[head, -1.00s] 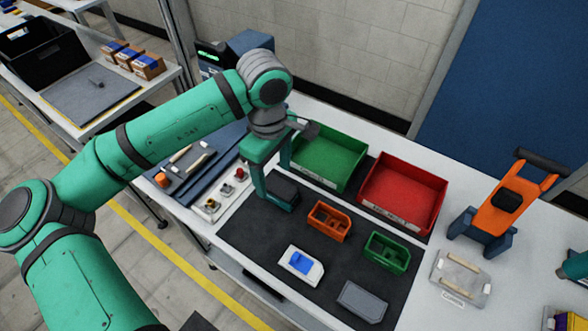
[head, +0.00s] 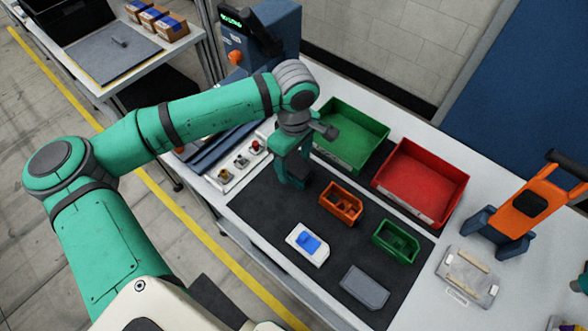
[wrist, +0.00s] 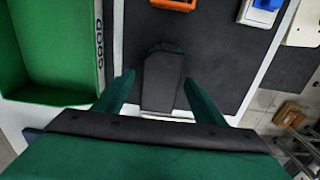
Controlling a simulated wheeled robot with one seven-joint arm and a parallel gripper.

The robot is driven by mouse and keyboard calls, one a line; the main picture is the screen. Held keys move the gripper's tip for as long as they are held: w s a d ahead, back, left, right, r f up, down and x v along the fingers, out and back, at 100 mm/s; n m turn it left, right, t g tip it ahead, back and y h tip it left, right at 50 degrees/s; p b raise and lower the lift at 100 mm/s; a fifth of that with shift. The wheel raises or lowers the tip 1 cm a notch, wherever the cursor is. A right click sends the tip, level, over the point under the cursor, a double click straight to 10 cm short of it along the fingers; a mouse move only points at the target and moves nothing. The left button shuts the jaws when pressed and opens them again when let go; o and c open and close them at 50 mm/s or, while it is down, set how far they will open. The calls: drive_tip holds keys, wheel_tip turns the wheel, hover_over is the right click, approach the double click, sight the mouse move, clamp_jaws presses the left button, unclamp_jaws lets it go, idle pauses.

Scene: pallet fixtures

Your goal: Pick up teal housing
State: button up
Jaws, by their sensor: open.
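The teal housing (wrist: 162,82) shows in the wrist view as a dark grey top with a teal rim at its far end. It lies on the dark mat between the two fingers of my gripper (wrist: 159,88). The fingers are apart, one on each side of it, and I see no clear contact. In the head view my gripper (head: 293,180) points down at the upper left part of the mat. There the housing is mostly hidden by the fingers.
On the dark mat (head: 270,212) are an orange housing (head: 341,204), a green housing (head: 396,241), a white housing with a blue part (head: 307,244) and a grey one (head: 364,287). A green bin (head: 350,135) and a red bin (head: 420,182) stand behind.

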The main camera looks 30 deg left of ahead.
drive_tip(key=shift+f, duration=0.95)
drive_tip(key=c, duration=1.2)
drive_tip(key=shift+r, duration=0.2)
drive_tip(key=shift+r, duration=0.55)
drive_tip(key=s+d+r, duration=0.6)
drive_tip(key=s+r, duration=0.5)
drive_tip(key=s, duration=0.1)
drive_tip(key=shift+s+r, duration=0.3)
drive_tip(key=shift+s, duration=0.1)
